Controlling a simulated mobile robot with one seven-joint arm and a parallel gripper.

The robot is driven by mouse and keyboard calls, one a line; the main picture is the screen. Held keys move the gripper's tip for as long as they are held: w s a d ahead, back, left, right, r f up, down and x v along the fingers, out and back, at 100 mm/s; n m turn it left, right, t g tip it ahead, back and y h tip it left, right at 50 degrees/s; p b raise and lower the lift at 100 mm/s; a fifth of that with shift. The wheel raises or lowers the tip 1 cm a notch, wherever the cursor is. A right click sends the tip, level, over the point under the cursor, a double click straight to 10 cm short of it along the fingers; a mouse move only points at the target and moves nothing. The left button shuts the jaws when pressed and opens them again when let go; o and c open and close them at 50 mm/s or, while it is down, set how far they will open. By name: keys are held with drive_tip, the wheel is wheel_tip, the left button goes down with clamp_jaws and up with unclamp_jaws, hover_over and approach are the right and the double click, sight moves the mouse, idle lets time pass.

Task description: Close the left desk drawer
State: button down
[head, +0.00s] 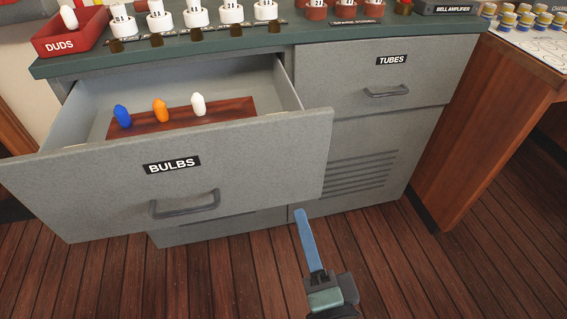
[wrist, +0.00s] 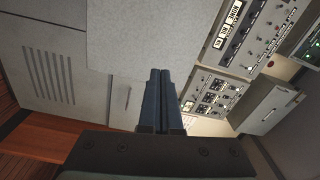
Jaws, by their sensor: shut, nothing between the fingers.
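The left desk drawer (head: 95,180), a grey front labelled BULBS, stands pulled well out in the head view. Its dark bar handle (head: 185,206) is on the lower part of the front. Inside, a blue, an orange and a white bulb stand upright in a brown wooden holder (head: 150,125). My gripper (head: 301,213) is to the right of the handle, near the drawer front's lower right corner, apparently apart from it. Its fingers are together and empty, also in the wrist view (wrist: 160,72).
The TUBES drawer (head: 430,75) on the right is shut, above a vented panel (head: 355,165). The desktop (head: 270,40) holds a red DUDS tray (head: 70,35) and a row of white parts. A wooden desk (head: 480,120) stands at right. The plank floor in front is clear.

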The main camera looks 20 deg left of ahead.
wheel_tip(320, 180, down, 2)
drive_tip(key=s+m, duration=0.2)
approach(276, 168)
drive_tip(key=p+x, duration=0.1)
drive_tip(key=x, duration=0.6)
drive_tip(key=shift+d, duration=0.1)
